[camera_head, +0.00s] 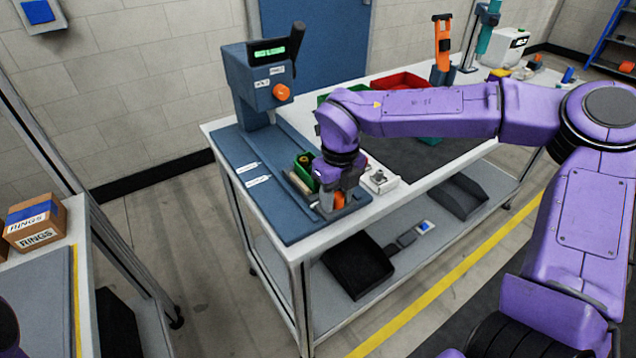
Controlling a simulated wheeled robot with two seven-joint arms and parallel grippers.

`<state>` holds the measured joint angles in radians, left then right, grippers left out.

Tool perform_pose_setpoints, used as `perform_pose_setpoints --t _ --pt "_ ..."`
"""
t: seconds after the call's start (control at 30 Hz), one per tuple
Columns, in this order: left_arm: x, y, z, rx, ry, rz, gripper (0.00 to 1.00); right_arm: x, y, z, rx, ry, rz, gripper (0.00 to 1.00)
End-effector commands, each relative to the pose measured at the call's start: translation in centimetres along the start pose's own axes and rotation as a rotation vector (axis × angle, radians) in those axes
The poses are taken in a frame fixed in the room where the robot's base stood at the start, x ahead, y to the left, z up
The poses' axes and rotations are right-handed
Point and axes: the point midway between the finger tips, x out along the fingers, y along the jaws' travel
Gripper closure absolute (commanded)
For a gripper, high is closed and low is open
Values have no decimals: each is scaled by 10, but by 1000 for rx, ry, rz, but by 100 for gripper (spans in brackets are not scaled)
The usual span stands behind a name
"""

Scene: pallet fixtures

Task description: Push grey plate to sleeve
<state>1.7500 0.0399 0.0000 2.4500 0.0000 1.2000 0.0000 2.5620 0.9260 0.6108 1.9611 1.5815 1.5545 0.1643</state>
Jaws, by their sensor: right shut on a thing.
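My right gripper (334,205) points down over the front end of the blue-grey base plate (284,222). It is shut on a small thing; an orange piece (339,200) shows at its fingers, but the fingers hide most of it. A green block (304,167) with a dark opening sits just left of and behind the gripper, beside a light-coloured strip. I cannot tell for certain which part is the grey plate or the sleeve, as the gripper and wrist cover that area. My left gripper is not in view.
A press-like station (265,80) with a green display and orange knob stands at the base plate's back end. Red (402,82) and green bins lie behind my arm. A white fixture (380,181) is right of the gripper. A rings box (36,222) sits on the left table.

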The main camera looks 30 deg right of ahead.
Motion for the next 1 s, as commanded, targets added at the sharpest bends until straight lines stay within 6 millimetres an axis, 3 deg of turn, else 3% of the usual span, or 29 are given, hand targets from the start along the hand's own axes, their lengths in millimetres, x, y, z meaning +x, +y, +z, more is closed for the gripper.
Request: perform_pose_setpoints --t 0.03,1.0 --pt "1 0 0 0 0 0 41 13 -2 -2 0 28 -5 87" --pt "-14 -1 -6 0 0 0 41 13 -2 56 -7 23 -9 87"
